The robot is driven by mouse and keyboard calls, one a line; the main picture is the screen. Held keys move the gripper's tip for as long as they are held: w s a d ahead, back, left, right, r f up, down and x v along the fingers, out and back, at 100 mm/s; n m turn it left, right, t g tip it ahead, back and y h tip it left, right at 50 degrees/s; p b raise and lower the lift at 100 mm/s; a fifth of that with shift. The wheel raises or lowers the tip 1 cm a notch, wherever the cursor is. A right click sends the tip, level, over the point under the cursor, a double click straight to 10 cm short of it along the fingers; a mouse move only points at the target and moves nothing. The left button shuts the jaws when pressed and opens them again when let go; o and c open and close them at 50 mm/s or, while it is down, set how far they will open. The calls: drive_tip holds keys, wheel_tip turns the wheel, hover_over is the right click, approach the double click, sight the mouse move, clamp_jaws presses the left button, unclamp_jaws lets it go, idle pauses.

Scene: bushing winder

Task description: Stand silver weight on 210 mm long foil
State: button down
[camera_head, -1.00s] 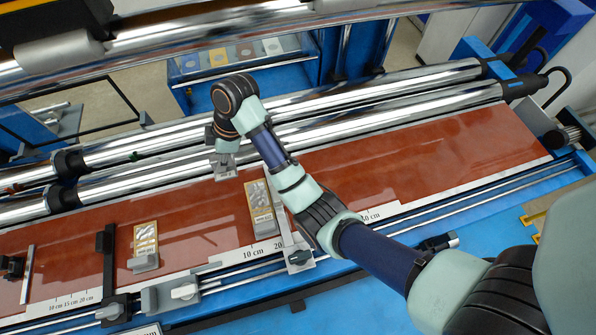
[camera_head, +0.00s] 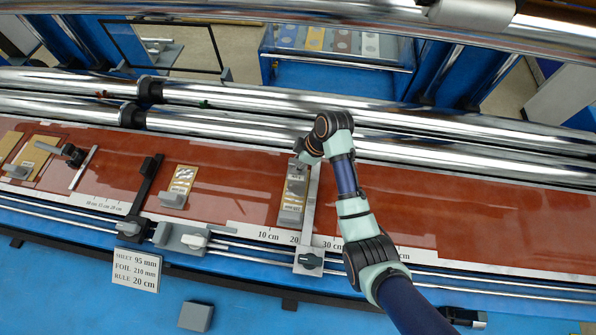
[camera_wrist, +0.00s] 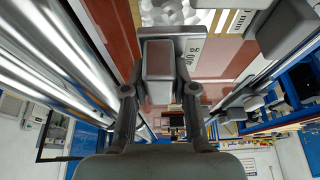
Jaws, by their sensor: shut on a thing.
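My gripper (camera_head: 304,152) is shut on a silver weight (camera_wrist: 165,65), whose base reads 400 g in the wrist view. In the head view the held weight (camera_head: 298,164) is at the far end of the long foil (camera_head: 294,190), partly hidden by my gripper. In the wrist view part of a foil (camera_wrist: 205,18) shows just past the weight. I cannot tell whether the weight touches the foil. A second grey weight (camera_head: 290,217) stands on the foil's near end.
A metal rule bar (camera_head: 312,200) lies right beside the foil. Chrome rollers (camera_head: 240,110) run behind. The red board (camera_head: 440,215) is clear to the right.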

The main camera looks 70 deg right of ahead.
drive_tip(key=shift+f, duration=2.6)
drive_tip(key=shift+f+b, duration=0.15)
drive_tip(key=shift+b, duration=0.15)
drive_tip(key=c, duration=0.9)
unclamp_jaws()
drive_tip(key=p+v, duration=0.1)
drive_tip(key=v, duration=1.1)
